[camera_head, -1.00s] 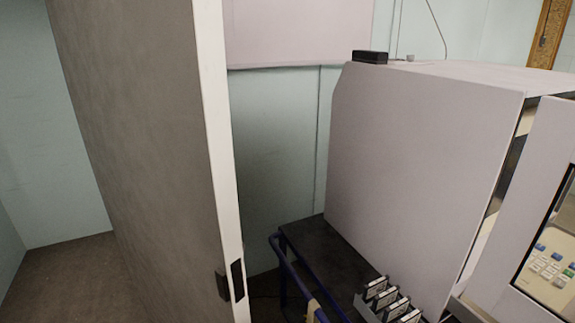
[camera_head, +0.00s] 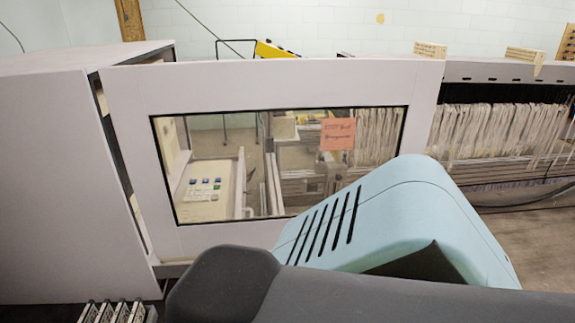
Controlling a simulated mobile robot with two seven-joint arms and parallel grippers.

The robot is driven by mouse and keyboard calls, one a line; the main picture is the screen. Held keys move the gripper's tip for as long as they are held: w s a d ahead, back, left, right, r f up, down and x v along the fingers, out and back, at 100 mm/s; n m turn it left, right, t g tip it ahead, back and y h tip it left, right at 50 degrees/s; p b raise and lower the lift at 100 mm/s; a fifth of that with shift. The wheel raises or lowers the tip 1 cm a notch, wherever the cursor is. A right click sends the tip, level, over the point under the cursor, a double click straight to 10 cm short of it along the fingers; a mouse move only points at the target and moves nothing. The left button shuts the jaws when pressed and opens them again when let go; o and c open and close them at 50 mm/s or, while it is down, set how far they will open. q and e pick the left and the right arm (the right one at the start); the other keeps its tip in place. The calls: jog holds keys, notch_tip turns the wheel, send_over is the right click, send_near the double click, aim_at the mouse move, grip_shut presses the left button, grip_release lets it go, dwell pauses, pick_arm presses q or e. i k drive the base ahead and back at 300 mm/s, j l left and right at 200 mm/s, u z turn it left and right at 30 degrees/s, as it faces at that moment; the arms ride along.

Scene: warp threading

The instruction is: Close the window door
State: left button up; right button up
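The window door (camera_head: 270,86) is a light grey panel with a dark-edged glass pane. It stands swung out from the machine's grey housing (camera_head: 60,170), with a gap along its left edge. Through the glass I see a small panel with coloured buttons, and an orange note (camera_head: 337,134) shows at the pane's upper right. A light-blue and dark-grey part of my own arm covers the door's lower right. Neither gripper's fingers are in view.
Right of the door, the open machine holds rows of pale threads (camera_head: 500,125). Several small metal items (camera_head: 110,312) sit at the lower left, below the housing. Wooden blocks (camera_head: 430,49) rest on top of the machine. Some floor shows at the far right.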

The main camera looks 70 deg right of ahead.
aim_at(135, 95)
jog(key=z, duration=2.3)
